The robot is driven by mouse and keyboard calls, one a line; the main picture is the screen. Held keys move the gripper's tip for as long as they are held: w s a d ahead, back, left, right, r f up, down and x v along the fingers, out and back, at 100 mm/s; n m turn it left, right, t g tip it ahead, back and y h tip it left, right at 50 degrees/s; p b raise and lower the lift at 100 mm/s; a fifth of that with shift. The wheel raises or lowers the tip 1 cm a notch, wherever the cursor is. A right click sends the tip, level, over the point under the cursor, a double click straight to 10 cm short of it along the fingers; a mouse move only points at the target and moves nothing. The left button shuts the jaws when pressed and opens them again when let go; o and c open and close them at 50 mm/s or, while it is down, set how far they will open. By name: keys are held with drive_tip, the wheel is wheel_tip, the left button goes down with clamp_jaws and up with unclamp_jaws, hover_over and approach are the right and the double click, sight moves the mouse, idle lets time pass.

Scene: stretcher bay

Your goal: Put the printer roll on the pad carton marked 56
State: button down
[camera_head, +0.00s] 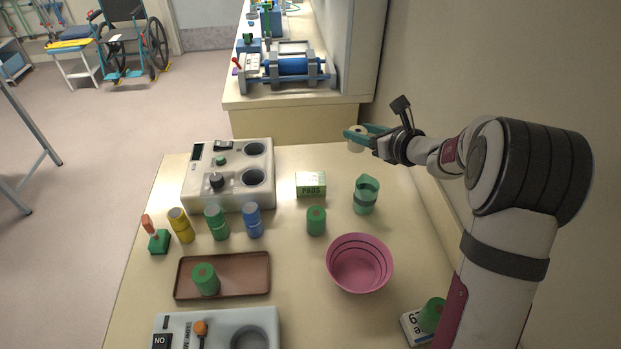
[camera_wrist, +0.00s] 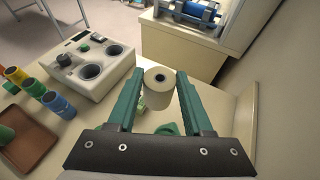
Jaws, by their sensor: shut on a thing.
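The printer roll (camera_head: 357,145) is a pale cream cylinder with a hole in its end. My gripper (camera_head: 356,136) is shut on it and holds it in the air above the far right of the counter. In the wrist view the roll (camera_wrist: 157,92) sits between the two green fingers of my gripper (camera_wrist: 158,80). A green and white carton (camera_head: 310,184) lettered PADS lies left of and nearer than the roll. A white carton (camera_head: 411,329) at the near right has a partly hidden dark number, which I cannot read for sure, and a green cylinder (camera_head: 432,315) on it.
A green jug (camera_head: 366,195), a green cylinder (camera_head: 316,221) and a pink bowl (camera_head: 359,264) stand near the PADS carton. A grey device (camera_head: 228,175) with round wells is on its left. A brown tray (camera_head: 222,288) holds another green cylinder. A wall borders the right.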

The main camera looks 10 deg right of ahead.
sight(363, 148)
drive_tip(key=shift+m+h, duration=0.3)
drive_tip(key=f, duration=0.2)
drive_tip(key=w+f, duration=0.1)
drive_tip(key=f, duration=0.1)
drive_tip(key=shift+d+f, duration=0.15)
drive_tip(key=shift+f, duration=0.05)
drive_tip(key=shift+w+f, duration=0.1)
drive_tip(key=shift+f, duration=0.2)
drive_tip(key=shift+w+a+f, duration=0.9)
drive_tip(key=shift+a+f, duration=0.8)
drive_tip(key=shift+f, duration=0.15)
drive_tip(key=shift+w+a+f, duration=0.85)
drive_tip(key=shift+a+f, duration=0.9)
drive_tip(key=shift+f, duration=0.05)
drive_tip(key=shift+w+a+f, duration=0.9)
drive_tip(key=shift+a+f, duration=0.8)
drive_tip(key=shift+f, duration=0.15)
drive_tip(key=shift+c, duration=1.5)
unclamp_jaws()
drive_tip(key=shift+f, duration=0.1)
